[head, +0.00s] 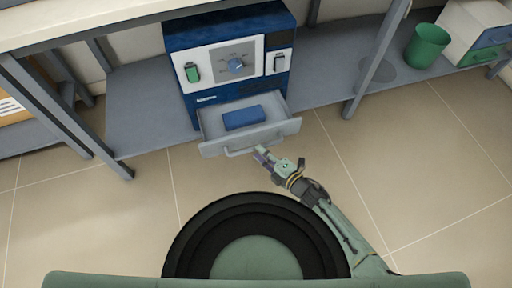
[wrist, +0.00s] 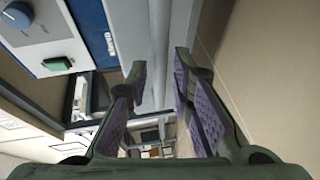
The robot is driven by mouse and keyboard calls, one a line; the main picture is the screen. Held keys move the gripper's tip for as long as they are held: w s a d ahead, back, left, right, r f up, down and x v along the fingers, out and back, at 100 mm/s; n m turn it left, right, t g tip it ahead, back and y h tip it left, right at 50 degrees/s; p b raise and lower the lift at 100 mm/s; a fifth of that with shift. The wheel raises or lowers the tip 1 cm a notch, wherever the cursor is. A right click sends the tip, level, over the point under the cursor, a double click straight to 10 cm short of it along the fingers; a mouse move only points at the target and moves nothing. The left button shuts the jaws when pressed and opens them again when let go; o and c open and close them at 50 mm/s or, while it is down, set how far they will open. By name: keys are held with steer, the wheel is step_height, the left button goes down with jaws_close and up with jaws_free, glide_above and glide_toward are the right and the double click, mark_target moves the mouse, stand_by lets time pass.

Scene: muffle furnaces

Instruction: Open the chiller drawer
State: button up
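The blue chiller (head: 230,62) stands on the grey lower shelf, with a white panel, a dial and a green switch on its front. Its grey drawer (head: 214,124) is pulled out at the bottom, and a blue block (head: 244,117) lies inside. The drawer's handle (head: 240,152) runs across its front. My gripper (head: 261,154) is at the right part of the handle. In the wrist view, my gripper (wrist: 161,66) has its purple-padded fingers apart, with a grey bar, apparently the handle (wrist: 160,35), between or just beyond the tips. I cannot tell whether they touch it.
A green bin (head: 427,46) stands to the right on the shelf, beside a white drawer unit (head: 472,30). A grey table leg (head: 376,65) rises right of the chiller. The tiled floor (head: 420,160) in front is clear.

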steer(key=shift+x, duration=1.85)
steer(key=shift+c, duration=0.5)
jaws_close()
